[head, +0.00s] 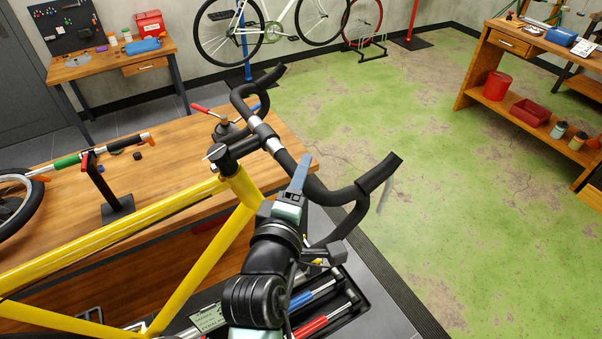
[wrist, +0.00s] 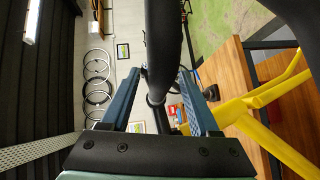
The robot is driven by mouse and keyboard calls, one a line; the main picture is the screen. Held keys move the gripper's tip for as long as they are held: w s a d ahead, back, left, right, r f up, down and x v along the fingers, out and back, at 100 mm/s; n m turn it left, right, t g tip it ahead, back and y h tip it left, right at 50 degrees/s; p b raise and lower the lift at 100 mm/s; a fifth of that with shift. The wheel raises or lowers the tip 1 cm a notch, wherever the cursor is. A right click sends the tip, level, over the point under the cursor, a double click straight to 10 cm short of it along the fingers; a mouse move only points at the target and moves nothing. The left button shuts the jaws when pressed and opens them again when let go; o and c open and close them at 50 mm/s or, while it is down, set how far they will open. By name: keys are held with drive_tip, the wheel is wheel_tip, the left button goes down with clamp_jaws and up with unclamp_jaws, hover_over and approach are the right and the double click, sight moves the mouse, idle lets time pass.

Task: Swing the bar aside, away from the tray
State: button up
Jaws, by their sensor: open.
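The black handlebar (head: 285,160) is on the yellow bike frame (head: 130,228). Its near drop curves toward the right, above the black tool tray (head: 352,292). My gripper (head: 302,168) is at the bar's near half, with its blue fingers pointing up. In the wrist view my gripper (wrist: 163,75) is open, one finger on each side of the dark bar (wrist: 162,40), which runs between them. I cannot tell whether either finger touches it. My arm hides part of the tray, which holds tools with red and blue handles.
A wooden workbench (head: 165,175) stands behind the frame, with a black stand (head: 115,210) and a wheel (head: 15,205) at left. The green floor (head: 440,150) at right is open. Another bench (head: 530,40) stands at the far right.

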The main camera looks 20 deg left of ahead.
drive_tip(key=shift+w, duration=0.1)
clamp_jaws()
idle(1.4)
